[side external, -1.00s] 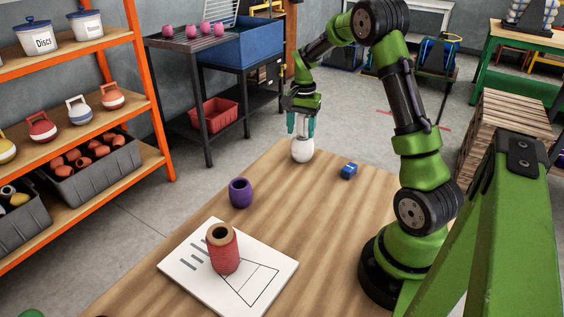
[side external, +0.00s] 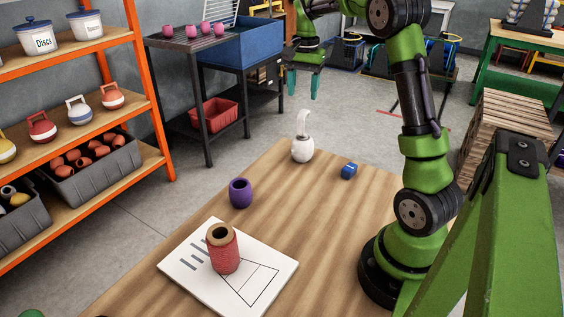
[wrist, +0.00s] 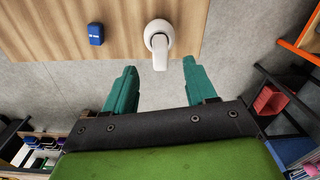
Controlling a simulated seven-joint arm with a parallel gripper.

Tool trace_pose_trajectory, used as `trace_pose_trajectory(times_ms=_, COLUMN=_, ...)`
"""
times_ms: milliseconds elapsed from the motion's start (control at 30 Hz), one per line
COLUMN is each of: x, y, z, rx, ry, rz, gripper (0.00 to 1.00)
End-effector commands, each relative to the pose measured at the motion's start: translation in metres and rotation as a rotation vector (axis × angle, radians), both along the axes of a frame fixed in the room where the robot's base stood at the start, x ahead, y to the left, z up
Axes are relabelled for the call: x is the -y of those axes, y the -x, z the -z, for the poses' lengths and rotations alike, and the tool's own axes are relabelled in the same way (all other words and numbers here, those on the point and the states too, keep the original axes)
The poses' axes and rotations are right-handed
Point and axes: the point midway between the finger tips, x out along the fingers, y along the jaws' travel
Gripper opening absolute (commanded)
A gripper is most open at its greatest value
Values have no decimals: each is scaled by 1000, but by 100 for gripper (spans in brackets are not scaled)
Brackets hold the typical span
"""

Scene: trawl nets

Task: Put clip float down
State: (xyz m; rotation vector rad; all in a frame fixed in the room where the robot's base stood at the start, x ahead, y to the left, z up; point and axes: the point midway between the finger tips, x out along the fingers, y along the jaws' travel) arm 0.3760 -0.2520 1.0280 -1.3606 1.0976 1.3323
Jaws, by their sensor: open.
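The clip float (side external: 302,151) is a white round body with an upright clip loop on top. It stands upright on the wooden table (side external: 300,215), close to its far edge. It also shows in the wrist view (wrist: 159,36), ahead of the fingertips and apart from them. My gripper (side external: 303,84) is open and empty, raised above the float and clear of it. Its two teal fingers show spread apart in the wrist view (wrist: 160,68).
A small blue block (side external: 349,171) lies right of the float. A purple cup-like piece (side external: 241,194) stands nearer. A red spool (side external: 223,250) stands on a white printed sheet (side external: 186,262). An orange-framed shelf (side external: 150,90) stands left. Bare table lies between these things.

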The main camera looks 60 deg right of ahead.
Motion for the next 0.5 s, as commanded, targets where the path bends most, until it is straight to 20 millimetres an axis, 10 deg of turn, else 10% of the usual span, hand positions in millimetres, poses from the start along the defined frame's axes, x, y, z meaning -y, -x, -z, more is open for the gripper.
trace_pose_trajectory(times_ms=233, x=-85, y=12, z=-38, rx=162, ry=15, rz=-253, gripper=56)
trace_pose_trajectory(times_ms=500, x=-214, y=74, z=-55, rx=430, ry=78, rz=-677, gripper=56)
